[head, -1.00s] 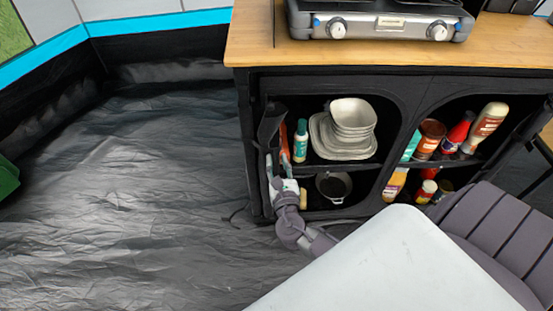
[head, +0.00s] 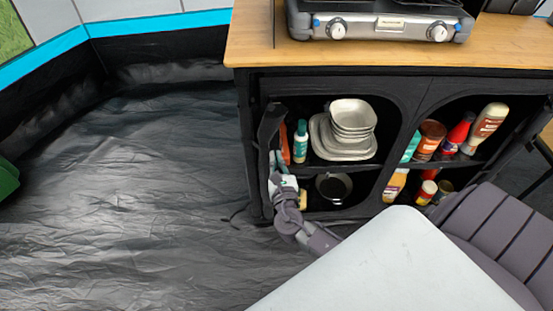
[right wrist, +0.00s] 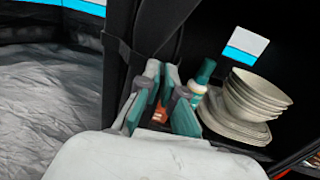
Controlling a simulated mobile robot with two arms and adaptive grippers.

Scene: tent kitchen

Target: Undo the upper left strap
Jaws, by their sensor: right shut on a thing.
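The left compartment of the black fabric cupboard has a rolled-up black door flap (head: 270,122) at its left edge. It also shows in the right wrist view (right wrist: 165,25). A thin dark strap (right wrist: 122,50) crosses the roll in the right wrist view and runs down towards my fingertips. My right gripper (head: 277,154) is low beside the roll, at the compartment's left edge. In the right wrist view its fingers (right wrist: 162,72) are close together, shut on the strap's end, which they mostly hide. My left gripper is not in view.
The cupboard top (head: 260,45) carries a stove (head: 385,25). Stacked bowls (head: 352,117), a teal-and-white bottle (head: 300,140) and a pan (head: 334,186) stand inside, close to my right gripper. A white table (head: 400,265) and grey chair (head: 490,235) stand in front.

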